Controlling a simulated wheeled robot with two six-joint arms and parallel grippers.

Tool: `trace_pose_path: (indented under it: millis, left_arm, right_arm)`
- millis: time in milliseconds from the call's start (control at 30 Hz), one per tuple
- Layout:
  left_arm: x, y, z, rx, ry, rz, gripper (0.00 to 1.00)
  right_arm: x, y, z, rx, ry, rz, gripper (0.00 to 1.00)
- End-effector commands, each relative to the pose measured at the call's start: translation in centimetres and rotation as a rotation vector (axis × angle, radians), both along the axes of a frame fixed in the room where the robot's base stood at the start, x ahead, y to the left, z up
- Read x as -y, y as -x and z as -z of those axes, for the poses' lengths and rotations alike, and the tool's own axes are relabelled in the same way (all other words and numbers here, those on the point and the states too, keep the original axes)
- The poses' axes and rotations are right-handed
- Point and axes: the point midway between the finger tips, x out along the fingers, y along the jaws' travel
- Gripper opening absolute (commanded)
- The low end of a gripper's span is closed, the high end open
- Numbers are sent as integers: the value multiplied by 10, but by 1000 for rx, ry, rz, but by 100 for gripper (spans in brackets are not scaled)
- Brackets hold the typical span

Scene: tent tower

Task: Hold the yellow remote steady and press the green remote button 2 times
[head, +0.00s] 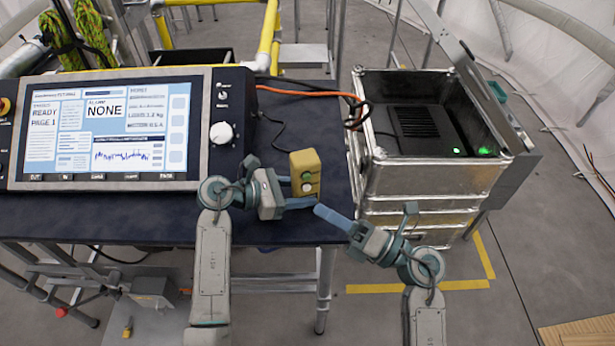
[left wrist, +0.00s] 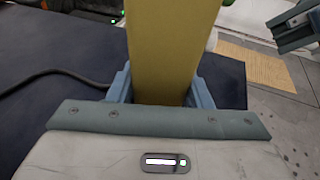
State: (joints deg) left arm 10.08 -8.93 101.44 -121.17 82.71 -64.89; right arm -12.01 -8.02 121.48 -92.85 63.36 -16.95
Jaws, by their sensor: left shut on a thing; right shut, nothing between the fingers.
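The yellow remote (head: 303,163) is held upright above the front right of the dark table. Its face shows two small round buttons, a green one (head: 306,176) and a paler one (head: 307,187). My left gripper (head: 300,190) is shut on the lower part of the remote. In the left wrist view the remote's plain yellow side (left wrist: 163,45) rises between the fingers, and its buttons are hidden. My right gripper (head: 322,211) is shut and empty, its tip just below and right of the remote, apart from it. It also shows at the top right of the left wrist view (left wrist: 290,25).
A large control panel with a screen (head: 100,128) fills the table's left side. A metal case (head: 425,180) with a black device (head: 420,130) and green lights stands at the right. An orange cable (head: 310,93) runs between them. The table (head: 130,215) is clear in front.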

Motion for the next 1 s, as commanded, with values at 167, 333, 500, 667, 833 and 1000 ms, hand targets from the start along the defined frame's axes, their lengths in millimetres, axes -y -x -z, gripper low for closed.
trace_pose_path:
  millis: [167,333,500,667,833,1000]
  left_arm:
    - [0,0,-1,3,1,0,47]
    - [0,0,-1,1,1,0,71]
    - [0,0,0,0,-1,0,71]
    - [-5,1,-1,0,-2,-1,71]
    - [-29,8,-8,3,-6,-1,71]
    - [-62,19,-18,2,-7,-1,71]
  right_arm:
    - [0,0,0,0,0,0,0]
    - [0,0,0,0,0,0,0]
    - [0,0,0,0,0,0,0]
    - [0,0,0,0,0,0,0]
    - [0,0,0,0,0,0,0]
    - [0,0,0,0,0,0,0]
